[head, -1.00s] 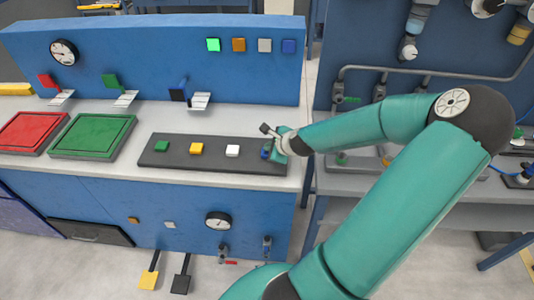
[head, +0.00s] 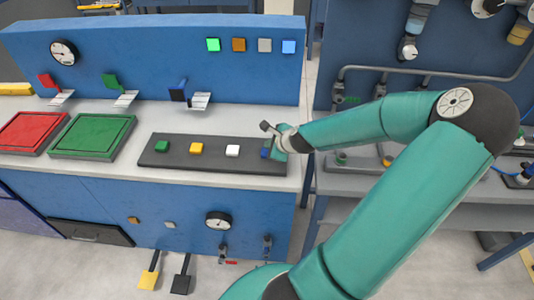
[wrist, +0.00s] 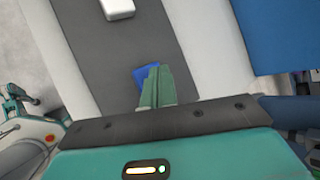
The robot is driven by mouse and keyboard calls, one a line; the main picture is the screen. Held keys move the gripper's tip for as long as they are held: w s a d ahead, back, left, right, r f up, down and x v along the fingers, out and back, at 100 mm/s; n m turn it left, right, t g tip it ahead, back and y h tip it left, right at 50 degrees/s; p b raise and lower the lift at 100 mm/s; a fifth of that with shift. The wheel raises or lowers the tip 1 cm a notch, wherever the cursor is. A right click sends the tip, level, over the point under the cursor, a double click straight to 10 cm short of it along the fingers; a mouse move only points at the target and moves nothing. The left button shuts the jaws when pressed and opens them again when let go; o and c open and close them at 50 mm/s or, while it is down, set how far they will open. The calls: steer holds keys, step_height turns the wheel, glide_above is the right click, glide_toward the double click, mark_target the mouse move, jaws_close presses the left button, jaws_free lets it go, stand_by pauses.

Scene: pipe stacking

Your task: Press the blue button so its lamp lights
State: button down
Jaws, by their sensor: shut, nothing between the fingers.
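The blue button (head: 265,153) is at the right end of the dark button strip (head: 214,160). My gripper (head: 274,151) is at the button, coming from the right. In the wrist view the shut green fingers (wrist: 155,70) overlap the blue button (wrist: 145,73) and hide part of it. I cannot tell whether the fingertips touch it. The blue lamp (head: 288,47), at the right end of the lamp row on the back panel, is bright light blue, so it looks lit.
The strip also carries a green button (head: 162,147), a yellow button (head: 196,148) and a white button (head: 232,150). The green lamp (head: 213,45) is bright; the orange lamp (head: 238,45) and grey lamp (head: 264,45) look dull.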

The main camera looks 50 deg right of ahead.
steer(key=shift+r, duration=3)
steer(key=a+n, duration=0.2)
steer(key=w+a+f+n+g, duration=0.1)
steer(key=a, duration=0.2)
steer(key=a+f+n+g+y, duration=0.1)
steer(key=a+n, duration=0.1)
steer(key=a, duration=0.1)
steer(key=shift+w+f+n, duration=0.2)
steer(key=shift+w+n, duration=0.1)
steer(key=s+a+r+n, duration=0.4)
steer(key=a+r+n, duration=0.2)
steer(key=a, duration=0.3)
steer(key=s+a+r+n+g, duration=0.1)
steer(key=s+a+r+n, duration=0.3)
steer(key=a+r+n, duration=0.3)
steer(key=s+a+r+n, duration=0.4)
steer(key=a+r+n, duration=0.2)
steer(key=a+n, duration=0.4)
steer(key=shift+s+a+r+y, duration=0.25)
steer(key=shift+a+y, duration=0.05)
